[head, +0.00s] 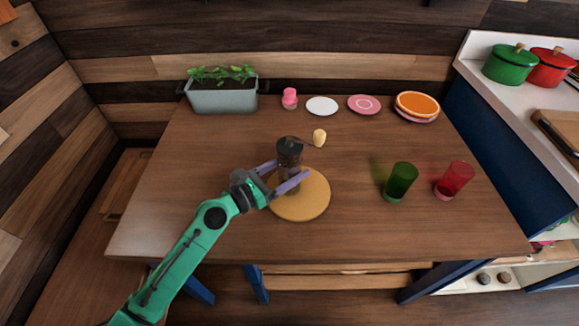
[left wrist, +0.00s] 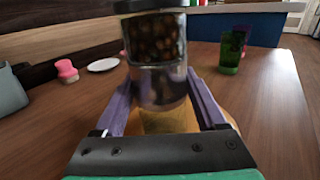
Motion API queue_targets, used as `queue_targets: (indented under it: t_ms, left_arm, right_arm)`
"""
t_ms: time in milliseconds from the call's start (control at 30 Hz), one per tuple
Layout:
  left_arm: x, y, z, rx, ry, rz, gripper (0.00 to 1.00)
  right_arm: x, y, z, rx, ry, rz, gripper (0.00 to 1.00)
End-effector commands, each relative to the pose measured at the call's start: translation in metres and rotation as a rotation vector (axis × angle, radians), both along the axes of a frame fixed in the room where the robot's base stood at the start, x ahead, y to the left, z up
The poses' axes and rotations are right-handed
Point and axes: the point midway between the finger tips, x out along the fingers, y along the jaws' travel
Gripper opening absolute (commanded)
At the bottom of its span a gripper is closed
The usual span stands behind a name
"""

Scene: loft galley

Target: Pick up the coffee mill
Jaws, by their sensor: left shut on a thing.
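The coffee mill (head: 290,152) is a dark cylinder with a black top and a crank arm ending in a cream knob (head: 319,137). It stands upright at the round wooden board (head: 305,208); I cannot tell whether it touches the board. My left gripper (head: 291,177) has its purple fingers on both sides of the mill's lower body and is shut on it. In the left wrist view the mill (left wrist: 157,60) shows coffee beans behind clear walls and a metal band, between the two fingers (left wrist: 160,100). My right gripper is not in view.
A green glass (head: 400,182) and a red glass (head: 456,178) stand to the right on the table (head: 230,140). A planter (head: 222,98), a pink item (head: 289,98), a white plate (head: 322,106), a pink plate (head: 364,104) and an orange plate (head: 417,104) line the back.

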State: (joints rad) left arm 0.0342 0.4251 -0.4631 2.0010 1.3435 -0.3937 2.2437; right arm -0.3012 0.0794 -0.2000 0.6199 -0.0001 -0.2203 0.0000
Motion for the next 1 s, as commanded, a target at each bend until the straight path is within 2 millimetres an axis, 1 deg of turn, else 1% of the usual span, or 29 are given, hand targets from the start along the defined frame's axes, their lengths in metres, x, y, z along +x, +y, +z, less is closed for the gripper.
queue_targets:
  t_ms: [200, 267, 333, 367, 467, 500, 567, 600, 733, 833, 900, 1000]
  left_arm:
    - [0.000, 0.000, 0.003, -0.001, -0.002, 0.000, 0.00]
    - [0.000, 0.000, 0.009, 0.000, -0.003, 0.000, 0.00]
    - [0.000, 0.000, 0.023, -0.002, -0.003, -0.001, 0.00]
    - [0.000, 0.000, 0.030, -0.001, -0.004, 0.000, 0.00]
    - [0.000, 0.000, 0.063, -0.003, -0.005, 0.000, 0.00]
    - [0.000, 0.000, 0.078, -0.005, -0.005, 0.001, 0.00]
    - [0.000, 0.000, 0.101, -0.005, -0.007, 0.001, 0.00]
    - [0.000, 0.000, 0.115, -0.006, -0.007, 0.001, 0.00]
    - [0.000, 0.000, 0.158, -0.004, -0.007, 0.003, 0.00]
    - [0.000, 0.000, 0.182, -0.004, -0.007, 0.002, 0.00]
    - [0.000, 0.000, 0.192, -0.003, -0.005, 0.001, 0.00]
    - [0.000, 0.001, 0.201, -0.002, -0.004, 0.001, 0.00]
  right_arm:
    - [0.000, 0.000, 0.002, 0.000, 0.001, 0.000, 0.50]
    - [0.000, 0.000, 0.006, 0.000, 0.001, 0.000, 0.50]
    - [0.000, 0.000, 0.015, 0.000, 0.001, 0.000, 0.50]
    - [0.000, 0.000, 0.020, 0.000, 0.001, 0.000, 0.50]
    - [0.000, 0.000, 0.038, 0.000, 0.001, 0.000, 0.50]
    - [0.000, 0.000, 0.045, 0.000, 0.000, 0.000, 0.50]
    - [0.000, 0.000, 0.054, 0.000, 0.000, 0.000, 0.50]
    - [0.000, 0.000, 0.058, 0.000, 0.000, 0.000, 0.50]
    - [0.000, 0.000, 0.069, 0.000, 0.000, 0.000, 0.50]
    - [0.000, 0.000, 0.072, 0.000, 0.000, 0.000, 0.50]
    - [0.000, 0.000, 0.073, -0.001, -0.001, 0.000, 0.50]
    - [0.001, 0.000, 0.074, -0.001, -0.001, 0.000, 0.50]
